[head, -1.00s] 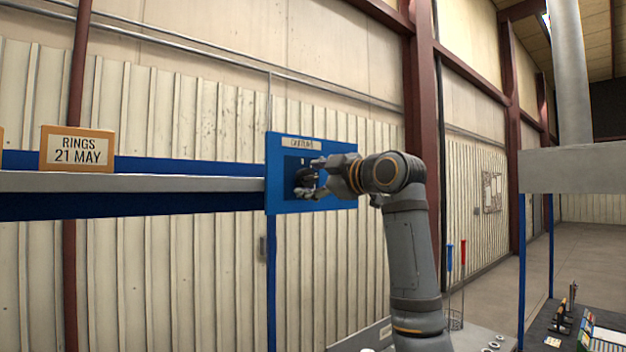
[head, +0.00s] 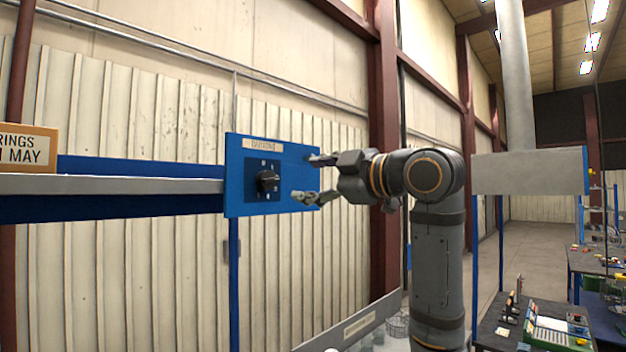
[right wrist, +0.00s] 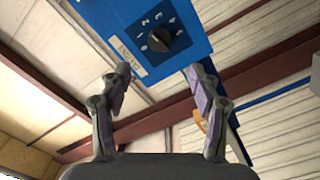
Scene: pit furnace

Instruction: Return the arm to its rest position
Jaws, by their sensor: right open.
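My right gripper (head: 312,178) is open and empty, to the right of the blue panel (head: 236,190) in the head view. Its fingers point left, and the fingertips overlap the panel's right edge in the picture. The panel carries a black rotary knob (head: 267,181) on a dark dial plate, with a label above it. In the right wrist view the two open fingers (right wrist: 158,82) show with nothing between them. The knob (right wrist: 160,40) lies beyond their tips there, apart from them. My left gripper is not in view.
A dark red column (head: 384,120) stands behind my right arm. A grey box-shaped hood (head: 530,171) hangs at right, above a dark bench (head: 492,335) with several small items.

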